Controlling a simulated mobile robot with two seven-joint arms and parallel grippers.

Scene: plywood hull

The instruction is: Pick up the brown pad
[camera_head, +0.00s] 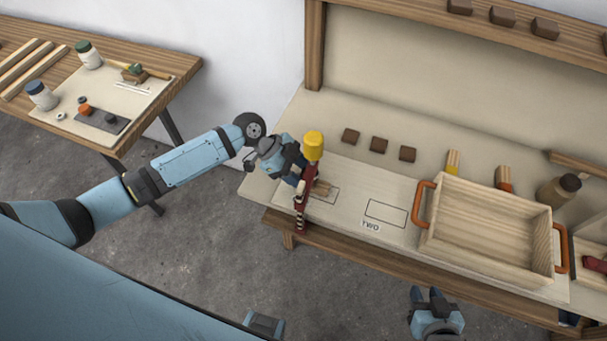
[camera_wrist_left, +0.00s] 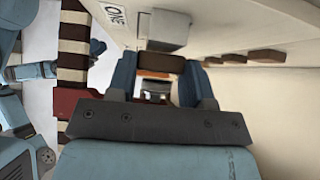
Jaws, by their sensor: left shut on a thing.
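My left gripper (camera_wrist_left: 160,66) has its two blue fingers shut on a small brown pad (camera_wrist_left: 160,62), seen in the left wrist view. In the head view this gripper (camera_head: 301,172) is over the left end of the bench, beside a clamp, and the pad in it cannot be made out clearly. Three more brown pads lie in a row on the bench: left (camera_head: 350,136), middle (camera_head: 379,144) and right (camera_head: 407,153). My right gripper (camera_head: 428,294) is low in front of the bench, open and empty.
The red clamp (camera_head: 301,217) with a yellow handle (camera_head: 313,143) stands at the bench's front left edge, close to my left gripper. A wooden tray (camera_head: 485,240) with orange handles is on the right. An outlined rectangle marked TWO (camera_head: 386,213) is bare. Several brown blocks sit on the upper shelf (camera_head: 480,30).

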